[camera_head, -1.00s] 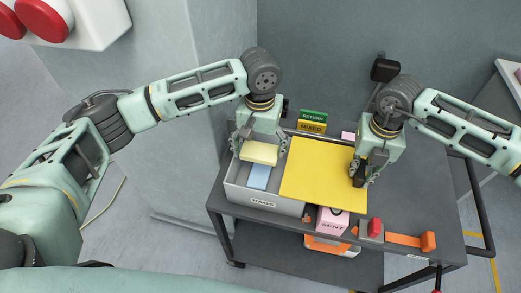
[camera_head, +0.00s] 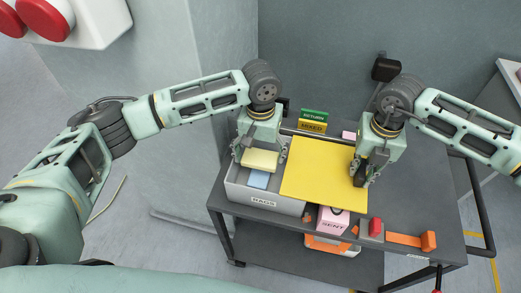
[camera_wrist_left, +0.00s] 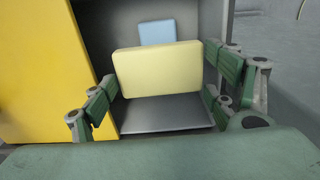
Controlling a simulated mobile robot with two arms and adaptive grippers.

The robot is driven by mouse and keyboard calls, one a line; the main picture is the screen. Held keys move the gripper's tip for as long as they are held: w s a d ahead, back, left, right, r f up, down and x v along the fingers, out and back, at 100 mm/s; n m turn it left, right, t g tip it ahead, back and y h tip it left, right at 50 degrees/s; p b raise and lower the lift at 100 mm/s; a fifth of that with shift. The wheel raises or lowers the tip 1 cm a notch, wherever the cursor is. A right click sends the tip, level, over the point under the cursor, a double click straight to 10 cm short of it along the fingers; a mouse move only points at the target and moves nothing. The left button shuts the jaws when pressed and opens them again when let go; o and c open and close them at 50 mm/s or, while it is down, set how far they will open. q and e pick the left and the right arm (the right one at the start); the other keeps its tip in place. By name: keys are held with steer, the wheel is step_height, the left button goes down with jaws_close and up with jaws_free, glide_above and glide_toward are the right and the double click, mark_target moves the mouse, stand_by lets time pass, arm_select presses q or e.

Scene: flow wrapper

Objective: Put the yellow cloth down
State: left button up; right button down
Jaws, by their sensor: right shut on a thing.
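The yellow cloth (camera_head: 260,160) is a pale yellow folded block inside the grey bin labelled RAGS (camera_head: 264,200), partly over a light blue cloth (camera_head: 258,180). My left gripper (camera_head: 259,154) is lowered at the bin, with its fingers on both sides of the yellow cloth. In the left wrist view the yellow cloth (camera_wrist_left: 158,70) lies between the two fingers, close to both. I cannot tell whether they still press on it. The blue cloth (camera_wrist_left: 157,31) shows behind it. My right gripper (camera_head: 359,171) is shut on the edge of a flat bright yellow sheet (camera_head: 318,172).
The bin stands on a dark grey cart (camera_head: 390,215). A pink SENT box (camera_head: 332,219), a red button (camera_head: 375,227) and an orange-handled item (camera_head: 405,239) are at the front. RETURN and MIXED signs (camera_head: 312,121) stand behind.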

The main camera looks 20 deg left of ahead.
arm_select(q)
steer(key=o, duration=0.3)
arm_select(e)
steer(key=shift+w+d, duration=0.1)
arm_select(q)
steer(key=shift+r, duration=0.1)
step_height(320, 180, up, 13)
stand_by(0.4)
arm_select(e)
steer(key=shift+a+b, duration=1.9)
steer(key=shift+a, duration=4.5)
arm_select(q)
glide_above(261, 156)
steer(key=shift+f, duration=2.1)
arm_select(e)
steer(key=shift+a+r, duration=0.1)
steer(key=shift+a, duration=0.8)
